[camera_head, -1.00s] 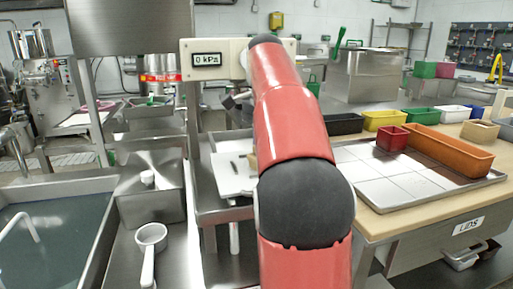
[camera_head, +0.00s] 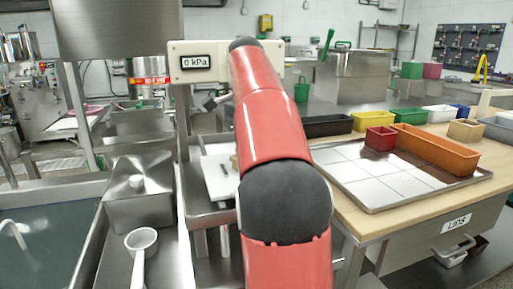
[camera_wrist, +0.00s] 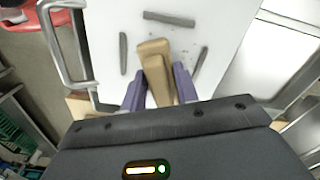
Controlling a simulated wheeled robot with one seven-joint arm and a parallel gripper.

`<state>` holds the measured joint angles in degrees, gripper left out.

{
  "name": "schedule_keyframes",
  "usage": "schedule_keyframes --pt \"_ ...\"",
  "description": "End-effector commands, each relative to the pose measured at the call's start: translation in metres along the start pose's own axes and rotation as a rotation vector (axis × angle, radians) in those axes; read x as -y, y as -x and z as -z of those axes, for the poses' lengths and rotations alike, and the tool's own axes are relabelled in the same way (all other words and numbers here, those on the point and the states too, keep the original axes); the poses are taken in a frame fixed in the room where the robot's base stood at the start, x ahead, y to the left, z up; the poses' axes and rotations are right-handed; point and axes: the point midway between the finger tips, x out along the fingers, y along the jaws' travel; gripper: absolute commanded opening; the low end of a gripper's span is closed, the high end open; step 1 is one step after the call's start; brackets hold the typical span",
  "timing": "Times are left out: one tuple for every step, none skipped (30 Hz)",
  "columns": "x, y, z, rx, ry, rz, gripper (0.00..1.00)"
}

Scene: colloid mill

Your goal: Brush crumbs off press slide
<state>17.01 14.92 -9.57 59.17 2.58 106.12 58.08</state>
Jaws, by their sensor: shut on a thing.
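The white slide plate (camera_wrist: 220,25) lies below my gripper in the wrist view, with dark crumbs scattered on it and grey strips around them. In the head view the plate (camera_head: 216,182) shows left of my arm, partly hidden by it. My gripper (camera_wrist: 158,78) has purple fingers shut on a tan brush (camera_wrist: 154,55). The brush is over the plate; I cannot tell whether it touches. In the head view only a small tan bit shows beside my arm, and the gripper is hidden.
A press frame with a "0 kPa" display (camera_head: 195,62) stands behind the plate. A metal handle (camera_wrist: 62,45) runs along the plate's left side. At right, a tiled tray (camera_head: 375,205) and coloured bins crowd a table. A sink (camera_head: 45,240) is at left.

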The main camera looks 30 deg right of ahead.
Motion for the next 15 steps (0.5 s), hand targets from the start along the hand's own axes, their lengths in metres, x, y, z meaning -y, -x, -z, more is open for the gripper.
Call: schedule_keyframes --pt "0.002 0.001 -0.004 0.000 0.002 0.001 0.07" --pt "0.002 0.001 -0.006 -0.001 0.002 0.001 0.07" --pt "0.003 0.001 -0.007 -0.001 0.001 0.000 0.07" --pt "0.003 0.001 -0.008 -0.001 0.001 0.000 0.07" --pt "0.003 0.001 -0.008 -0.001 0.000 0.000 0.07" --pt "0.003 0.001 -0.008 -0.001 0.000 0.001 0.07" --pt "0.003 0.001 -0.009 -0.001 0.000 0.001 0.07" --pt "0.003 0.001 -0.009 -0.001 0.000 0.001 0.07" --pt "0.004 0.001 -0.010 -0.001 0.000 0.001 0.07" --pt "0.004 0.001 -0.011 -0.001 0.000 0.001 0.07" --pt "0.005 0.001 -0.012 -0.001 0.001 0.001 0.07" --pt "0.006 0.001 -0.015 -0.001 0.001 0.001 0.07" --pt "0.007 0.001 -0.017 -0.001 0.002 0.001 0.07" --pt "0.007 0.000 -0.019 -0.001 0.002 0.001 0.07" --pt "0.009 0.000 -0.022 -0.001 0.002 0.001 0.07"
